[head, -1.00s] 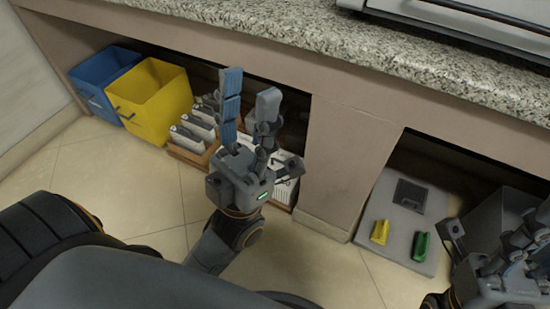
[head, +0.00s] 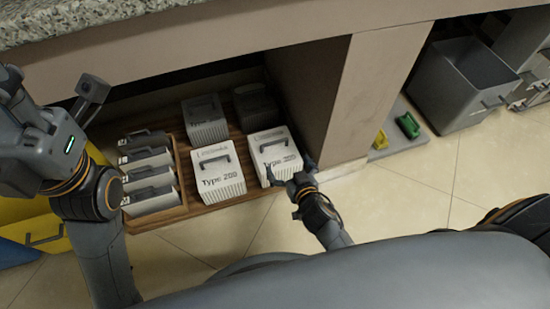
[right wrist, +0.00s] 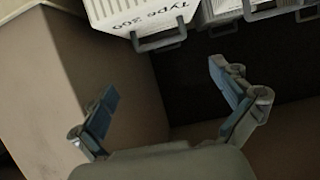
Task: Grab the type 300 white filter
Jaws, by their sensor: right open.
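Two white filters with dark handles stand side by side on a wooden tray (head: 215,212) under the counter. The left one (head: 217,178) reads Type 200. The right one (head: 272,155) has a label whose first digit is hard to read here. A white filter also shows upside down at the top of the right wrist view (right wrist: 125,16), with its handle below. My right gripper (head: 300,178) is at the right filter's lower right; its open fingers (right wrist: 164,82) are empty and apart from the filter. My left gripper (head: 55,90) is raised at the left, fingers spread, empty.
A rack with several grey-white cartridges (head: 150,180) stands left of the filters; a grey-white box (head: 204,120) and a dark one (head: 255,105) are behind. A beige pillar (head: 350,95) is close right. A grey bin (head: 465,85) stands farther right. Tiled floor in front is clear.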

